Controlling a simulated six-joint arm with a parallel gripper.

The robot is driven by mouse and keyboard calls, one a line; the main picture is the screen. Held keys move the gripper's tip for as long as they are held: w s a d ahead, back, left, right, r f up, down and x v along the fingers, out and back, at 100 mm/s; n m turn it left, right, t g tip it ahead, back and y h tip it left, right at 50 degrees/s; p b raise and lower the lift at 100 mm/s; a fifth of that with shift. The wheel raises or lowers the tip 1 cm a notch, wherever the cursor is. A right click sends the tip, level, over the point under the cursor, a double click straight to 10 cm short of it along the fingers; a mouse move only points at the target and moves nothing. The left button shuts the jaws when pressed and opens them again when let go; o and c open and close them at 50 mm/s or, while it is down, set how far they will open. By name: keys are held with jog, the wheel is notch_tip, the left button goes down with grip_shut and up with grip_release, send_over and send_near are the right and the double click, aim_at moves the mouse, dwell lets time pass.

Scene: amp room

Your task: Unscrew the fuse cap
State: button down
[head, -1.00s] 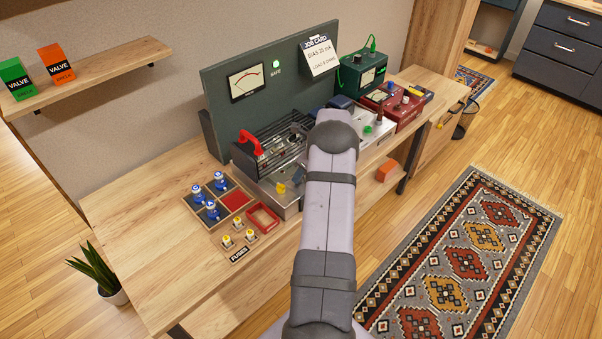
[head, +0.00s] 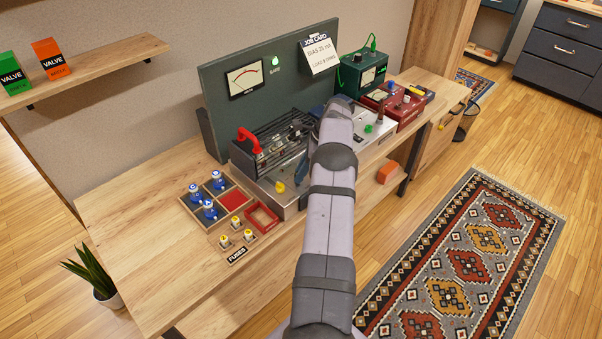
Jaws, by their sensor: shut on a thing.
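My arm reaches over the bench and covers the right end of the chassis.
Blue valves (head: 209,209) sit in a tray with a red square. A green meter box (head: 361,76) and red box (head: 395,103) are at right. The bench's left end is clear.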

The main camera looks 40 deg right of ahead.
jog(key=shift+n, duration=0.3)
jog(key=c, duration=1.5)
grip_release()
jog(key=shift+d+r, duration=0.1)
jog(key=shift+r, duration=0.05)
jog(key=shift+b+v, duration=0.8)
jog(key=shift+v, duration=2.75)
